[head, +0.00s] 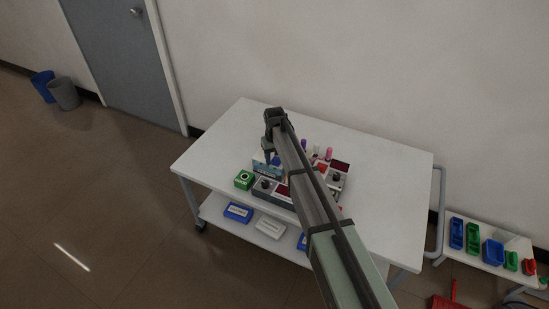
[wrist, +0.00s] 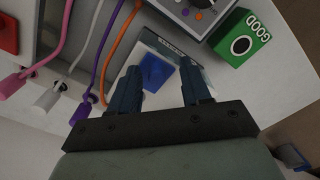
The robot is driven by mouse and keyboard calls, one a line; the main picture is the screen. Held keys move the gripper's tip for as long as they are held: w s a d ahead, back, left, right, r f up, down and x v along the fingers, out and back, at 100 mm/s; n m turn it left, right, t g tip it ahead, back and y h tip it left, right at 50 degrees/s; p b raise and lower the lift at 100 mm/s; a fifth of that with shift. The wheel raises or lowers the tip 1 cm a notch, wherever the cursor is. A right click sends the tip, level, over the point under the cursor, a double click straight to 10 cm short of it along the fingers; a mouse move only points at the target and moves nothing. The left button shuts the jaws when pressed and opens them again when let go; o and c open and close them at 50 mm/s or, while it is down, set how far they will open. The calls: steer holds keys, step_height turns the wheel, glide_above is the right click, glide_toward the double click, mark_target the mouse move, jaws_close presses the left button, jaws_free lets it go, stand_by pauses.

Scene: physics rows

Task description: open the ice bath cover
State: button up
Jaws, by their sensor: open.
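A small pale-rimmed box with a blue inside (wrist: 155,73), which looks like the ice bath, lies between my fingers in the wrist view. A grey-blue labelled panel (wrist: 172,46) runs along its far edge; I cannot tell whether this is the cover or how far it stands open. In the head view the labelled panel (head: 264,170) shows near the cart's front edge, partly hidden by my arm. My gripper (wrist: 160,82) is open, its two dark fingers apart with nothing held. In the head view my gripper (head: 268,156) is above and just behind the panel.
A green block marked GOOD (wrist: 241,40) stands close on the right. A knobbed device (wrist: 190,12) is beyond the bath. Pink, white, purple and orange cables (wrist: 116,50) run close along the left. The white cart top (head: 222,140) is clear at the back left.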

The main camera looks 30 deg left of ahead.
mark_target(274, 160)
step_height(274, 160, up, 14)
stand_by(0.6)
steer(key=shift+f, duration=0.1)
stand_by(0.4)
steer(key=s+d+f, duration=0.3)
steer(key=d+f, duration=0.3)
steer(key=d, duration=0.6)
steer(key=s+d+f+m, duration=0.1)
steer(key=s+d+f, duration=0.2)
steer(key=d, duration=0.9)
steer(key=s+d+f+m, duration=0.1)
steer(key=s+d+f, duration=0.3)
steer(key=d+f, duration=0.5)
steer(key=shift+d+f+g+h, duration=0.15)
steer(key=shift+d+g+h, duration=0.15)
steer(key=shift+d, duration=1.1)
steer(key=s+d+f+m, duration=0.2)
steer(key=s+d+f, duration=0.3)
steer(key=s+d, duration=0.6)
steer(key=s+d+f+m+g, duration=0.2)
steer(key=s+d+f+g, duration=0.1)
steer(key=s+f, duration=0.6)
steer(key=s+d+f+m+g, duration=0.3)
steer(key=s+f, duration=0.6)
steer(key=s, duration=0.6)
steer(key=shift+s+d, duration=0.35)
steer(key=shift+d, duration=0.3)
